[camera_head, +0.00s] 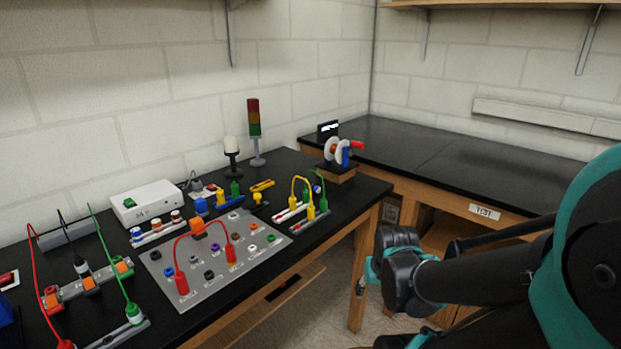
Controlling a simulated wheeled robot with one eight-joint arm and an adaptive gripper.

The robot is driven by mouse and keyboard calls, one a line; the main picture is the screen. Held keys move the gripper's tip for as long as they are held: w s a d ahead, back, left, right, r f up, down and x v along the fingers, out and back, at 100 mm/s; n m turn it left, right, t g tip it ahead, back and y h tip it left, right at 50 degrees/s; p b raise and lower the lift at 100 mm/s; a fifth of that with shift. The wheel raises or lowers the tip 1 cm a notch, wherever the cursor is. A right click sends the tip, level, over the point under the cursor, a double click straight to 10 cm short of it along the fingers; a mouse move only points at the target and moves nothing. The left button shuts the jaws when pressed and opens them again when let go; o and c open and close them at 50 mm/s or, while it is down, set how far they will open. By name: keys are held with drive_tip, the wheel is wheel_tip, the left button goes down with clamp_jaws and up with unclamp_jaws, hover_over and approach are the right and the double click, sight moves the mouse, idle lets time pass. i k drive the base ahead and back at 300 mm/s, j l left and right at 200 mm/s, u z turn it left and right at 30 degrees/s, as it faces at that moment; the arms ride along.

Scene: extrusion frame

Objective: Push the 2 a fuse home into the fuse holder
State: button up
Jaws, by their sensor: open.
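I cannot pick out the 2 A fuse or its holder for certain at this size. A rail with orange-topped blocks (90,284) is at the left of the black bench, and a pale strip with blue, white and red-brown round caps (157,231) stands behind the grey panel; neither shows a readable fuse marking. My gripper (363,277) is at the lower middle, right of the bench's front edge and over the floor. Its teal fingers are partly hidden by the dark wrist. It is open, with nothing seen in it, and well apart from the bench items.
A grey socket panel (207,284) carries a red looped lead (203,228). Red and green leads arch at the far left. A white box (147,201), signal tower (254,130) and spool stand (337,172) stand farther back. The right bench top (450,165) is mostly clear.

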sight(137, 234)
drive_tip(key=u, duration=1.45)
